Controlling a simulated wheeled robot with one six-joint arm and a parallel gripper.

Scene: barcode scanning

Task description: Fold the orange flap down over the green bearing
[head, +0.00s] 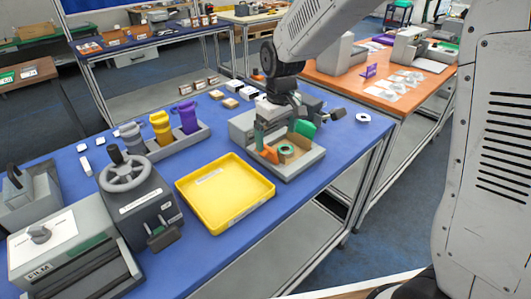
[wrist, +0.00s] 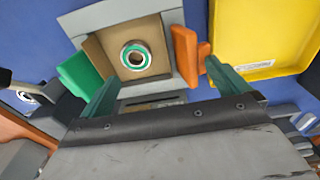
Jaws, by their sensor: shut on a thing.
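The orange flap (wrist: 187,55) stands at the right side of an open brown box (wrist: 98,42) in the wrist view; it also shows in the head view (head: 269,154). The green bearing (wrist: 136,56), a green ring with a metal centre, lies in the box and shows in the head view too (head: 287,150). A green flap (wrist: 78,76) stands on the left. My gripper (wrist: 165,85) is over the box's near side, its teal fingers well apart, the right one against or very near the orange flap. The exact grip is unclear.
The box sits in a grey tray (head: 309,163) on the blue table. A yellow tray (head: 226,222) is beside it. A grey rack (head: 190,142) with purple and yellow items stands to the left. A white ring (head: 363,117) lies at the right.

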